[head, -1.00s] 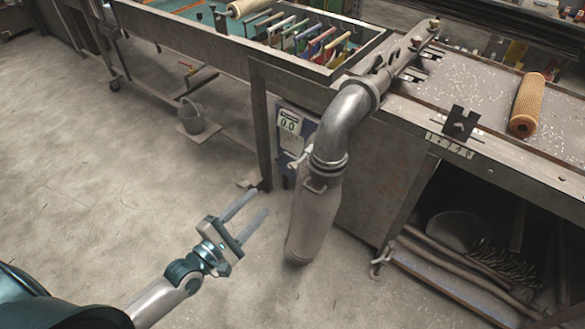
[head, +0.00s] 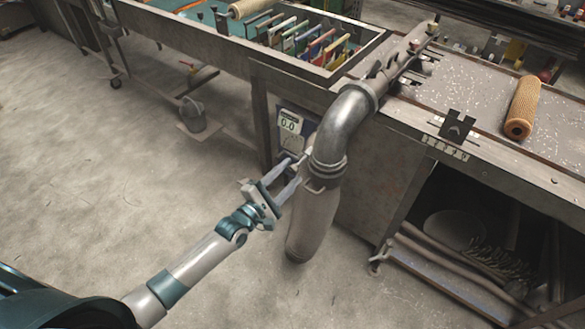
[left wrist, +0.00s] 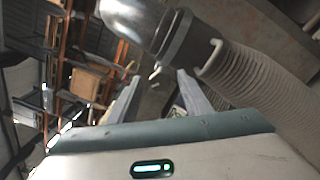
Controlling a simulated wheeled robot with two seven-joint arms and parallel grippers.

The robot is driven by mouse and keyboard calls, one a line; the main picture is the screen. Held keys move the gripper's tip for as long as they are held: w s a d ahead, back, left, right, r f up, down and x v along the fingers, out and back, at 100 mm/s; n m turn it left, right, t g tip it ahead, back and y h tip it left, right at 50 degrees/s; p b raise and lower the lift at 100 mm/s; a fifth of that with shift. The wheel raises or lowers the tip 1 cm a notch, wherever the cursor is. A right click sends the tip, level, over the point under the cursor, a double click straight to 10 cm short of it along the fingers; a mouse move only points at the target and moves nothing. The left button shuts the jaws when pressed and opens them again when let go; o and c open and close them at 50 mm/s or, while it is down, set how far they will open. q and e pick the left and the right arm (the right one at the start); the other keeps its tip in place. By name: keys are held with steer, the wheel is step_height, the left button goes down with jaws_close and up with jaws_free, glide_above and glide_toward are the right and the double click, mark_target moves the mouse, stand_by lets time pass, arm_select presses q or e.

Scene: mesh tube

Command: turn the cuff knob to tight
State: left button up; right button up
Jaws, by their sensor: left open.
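The cuff knob (head: 304,157) is a small pale piece on the left side of the cuff (head: 328,167), where the grey metal elbow pipe (head: 347,118) meets the hanging mesh tube (head: 312,220). My left gripper (head: 294,170) is open just left of the cuff, its fingers pointing up and right toward the knob. In the left wrist view the knob (left wrist: 155,72) shows between the two finger ends. I cannot tell whether the fingers touch it. The knob's setting is too small to read. My right gripper is not in view.
A meter with a 0.0 display (head: 289,123) is on the bench front behind the knob. A metal bench (head: 450,95) with a tan roll (head: 523,107) stands right.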

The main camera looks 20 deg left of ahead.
arm_select(q)
steer(key=shift+x, duration=1.1)
